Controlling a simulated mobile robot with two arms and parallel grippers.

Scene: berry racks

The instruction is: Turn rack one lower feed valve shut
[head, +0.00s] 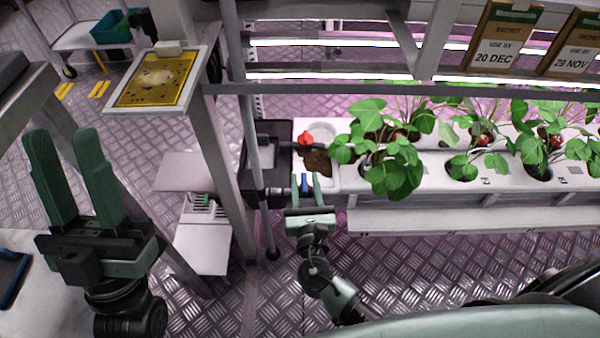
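A small blue handle (305,185), which looks like the feed valve, sits at the left end of the white planting gutter (352,184) of the rack. My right gripper (305,177) reaches up to it from below. Its two fingers stand apart, one on each side of the blue handle, with what look like small gaps. I cannot tell whether either finger touches it. The valve body is mostly hidden. A red knob (305,138) stands a little further back at the gutter's end. My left gripper (63,135) is open and empty at the left, away from the rack.
Leafy plants (395,165) overhang the gutter just right of the valve. A black box (270,140) and a rack post (228,170) stand left of it. A yellow sticky card (158,80) hangs further left. Date packets (497,45) hang at upper right.

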